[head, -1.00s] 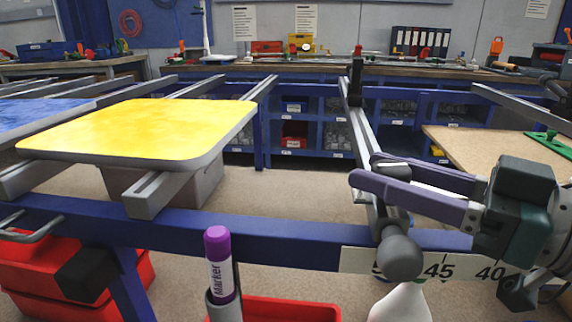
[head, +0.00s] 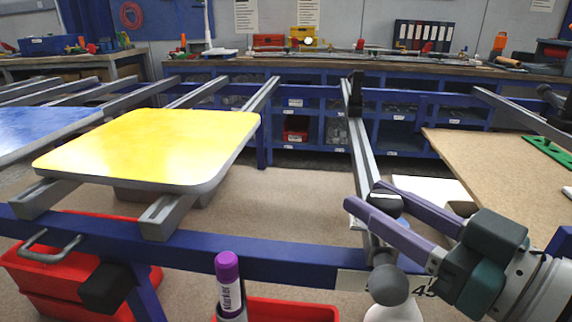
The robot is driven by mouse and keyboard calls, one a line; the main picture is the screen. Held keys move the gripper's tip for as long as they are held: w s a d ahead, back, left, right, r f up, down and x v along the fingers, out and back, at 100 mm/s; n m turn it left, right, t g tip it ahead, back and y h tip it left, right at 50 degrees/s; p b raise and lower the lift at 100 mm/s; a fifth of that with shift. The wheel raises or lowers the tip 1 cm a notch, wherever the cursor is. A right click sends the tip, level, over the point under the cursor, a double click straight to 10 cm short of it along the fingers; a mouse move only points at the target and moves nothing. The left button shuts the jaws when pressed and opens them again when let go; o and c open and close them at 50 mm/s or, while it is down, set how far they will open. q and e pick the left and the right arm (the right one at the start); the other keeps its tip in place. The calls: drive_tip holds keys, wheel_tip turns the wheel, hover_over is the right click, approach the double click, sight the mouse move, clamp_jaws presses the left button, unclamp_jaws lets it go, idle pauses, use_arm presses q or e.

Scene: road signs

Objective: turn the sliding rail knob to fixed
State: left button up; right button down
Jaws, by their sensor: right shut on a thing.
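The sliding rail (head: 363,150) runs from the back toward me, right of centre, with a black stop at its far end. At its near end is the sliding rail knob (head: 386,286), a dark grey ball on a short neck, over the blue front beam. My right gripper (head: 361,196) comes in from the right. Its purple fingers are shut on the upper part of the knob assembly, just above the ball. The fingers partly hide the gripped part, and the knob's setting cannot be read. My left gripper is not in view.
A yellow board (head: 150,148) lies on rails at left, with a blue board (head: 40,132) beyond. A purple-capped marker (head: 229,285) stands in front of the blue beam (head: 250,252). Red bins (head: 50,280) sit below. A brown board (head: 490,170) lies at right.

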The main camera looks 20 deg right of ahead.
drive_tip(key=shift+c, duration=1.9)
unclamp_jaws()
drive_tip(key=shift+s, duration=0.1)
drive_tip(key=v, duration=0.9)
drive_tip(key=shift+s, duration=0.35)
drive_tip(key=shift+d, duration=0.1)
